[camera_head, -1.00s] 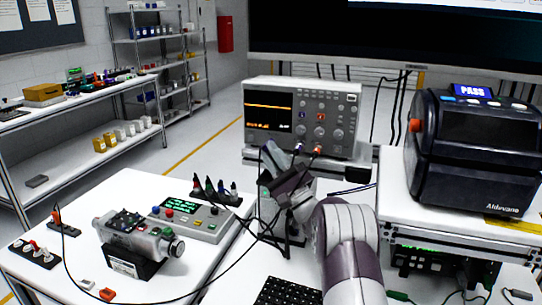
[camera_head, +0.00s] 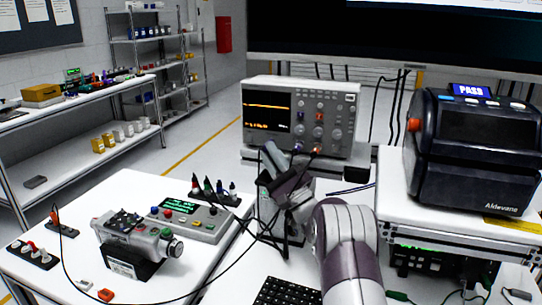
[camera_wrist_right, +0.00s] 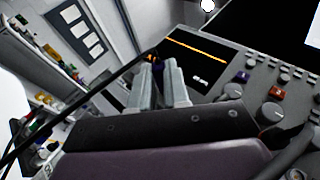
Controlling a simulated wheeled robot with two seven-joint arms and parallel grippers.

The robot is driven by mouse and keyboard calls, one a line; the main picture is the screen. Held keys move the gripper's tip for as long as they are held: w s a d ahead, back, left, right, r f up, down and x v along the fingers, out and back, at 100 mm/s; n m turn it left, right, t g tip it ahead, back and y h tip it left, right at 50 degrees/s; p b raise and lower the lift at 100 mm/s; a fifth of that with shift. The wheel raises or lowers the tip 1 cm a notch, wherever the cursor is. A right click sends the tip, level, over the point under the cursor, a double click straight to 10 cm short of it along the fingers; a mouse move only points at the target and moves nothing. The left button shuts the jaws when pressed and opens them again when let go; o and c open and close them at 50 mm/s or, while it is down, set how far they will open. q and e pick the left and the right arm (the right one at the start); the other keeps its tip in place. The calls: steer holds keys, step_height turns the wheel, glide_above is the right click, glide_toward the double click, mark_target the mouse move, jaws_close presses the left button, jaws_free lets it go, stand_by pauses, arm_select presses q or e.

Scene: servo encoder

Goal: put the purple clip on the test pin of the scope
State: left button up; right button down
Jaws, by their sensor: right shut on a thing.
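The scope (camera_head: 299,117) stands on a stand at the back, its dark screen showing an orange trace. Its front also fills the upper right of the wrist view (camera_wrist_right: 226,62). My right gripper (camera_head: 270,155) is in front of the scope's lower left front. In the wrist view its fingers (camera_wrist_right: 158,80) are shut on a small dark purple piece, the purple clip (camera_wrist_right: 158,64), with a black cable running off to the lower left. The clip is mostly hidden by the fingers. I cannot make out the test pin or whether the clip touches anything. My left gripper is not in view.
A servo (camera_head: 137,241) on a black cradle and a grey meter box (camera_head: 188,222) stand on the left white table. Several coloured clips (camera_head: 213,190) stand in a black rack behind them. A black printer-like machine (camera_head: 478,150) is at the right. Loose black cables cross the table.

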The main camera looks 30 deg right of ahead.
steer(key=shift+w+d, duration=0.1)
stand_by(0.5)
steer(key=c, duration=1)
jaws_free()
steer(key=shift+c, duration=0.2)
steer(key=s+a, duration=0.4)
steer(key=a, duration=0.1)
steer(key=shift+s+a, duration=0.15)
steer(key=shift+s, duration=0.15)
